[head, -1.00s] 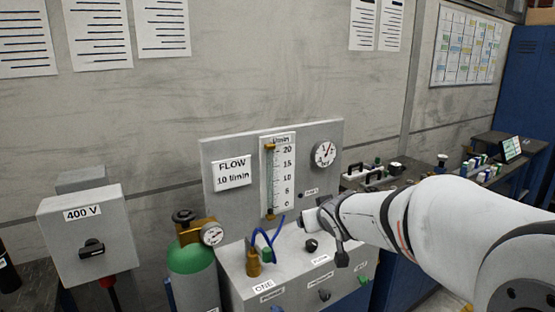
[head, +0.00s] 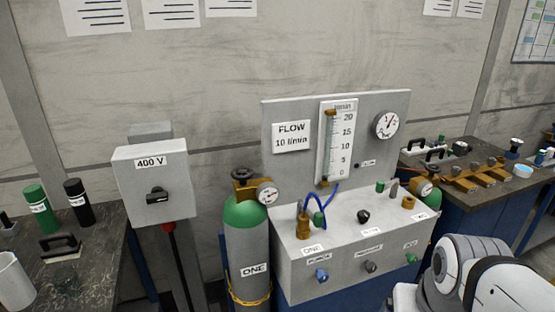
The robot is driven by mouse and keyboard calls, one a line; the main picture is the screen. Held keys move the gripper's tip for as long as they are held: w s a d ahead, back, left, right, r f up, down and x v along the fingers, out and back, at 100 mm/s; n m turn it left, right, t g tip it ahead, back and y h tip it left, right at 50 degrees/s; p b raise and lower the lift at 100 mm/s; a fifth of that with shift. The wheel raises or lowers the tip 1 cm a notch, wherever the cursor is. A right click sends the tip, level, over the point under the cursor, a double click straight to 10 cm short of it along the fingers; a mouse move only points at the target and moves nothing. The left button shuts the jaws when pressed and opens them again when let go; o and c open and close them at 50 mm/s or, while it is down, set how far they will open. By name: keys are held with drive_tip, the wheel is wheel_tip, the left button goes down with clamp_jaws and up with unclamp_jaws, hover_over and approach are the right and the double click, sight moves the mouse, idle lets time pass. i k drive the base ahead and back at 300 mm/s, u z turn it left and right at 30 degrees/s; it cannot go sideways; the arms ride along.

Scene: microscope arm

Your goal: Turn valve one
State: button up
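A green-topped gas cylinder (head: 247,235) labelled ONE stands left of the grey flow panel box. Its brass valve (head: 243,184) with a dark top sits on its neck, with a round gauge (head: 267,192) on the right side. My arm shows at the bottom right; my gripper is outside the picture.
The flow panel (head: 300,105) has a flow tube, gauge and several knobs; blue hose rises from a brass fitting (head: 303,221). A second green cylinder top (head: 431,195) with gauge stands right. A 400 V switch box (head: 155,185) stands left. Benches (head: 90,262) flank both sides.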

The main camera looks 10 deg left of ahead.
sight(242, 176)
drive_tip(key=z, duration=1.55)
drive_tip(key=k, duration=1.15)
drive_tip(key=u, duration=1.4)
drive_tip(key=i, duration=0.45)
drive_tip(key=u, duration=0.05)
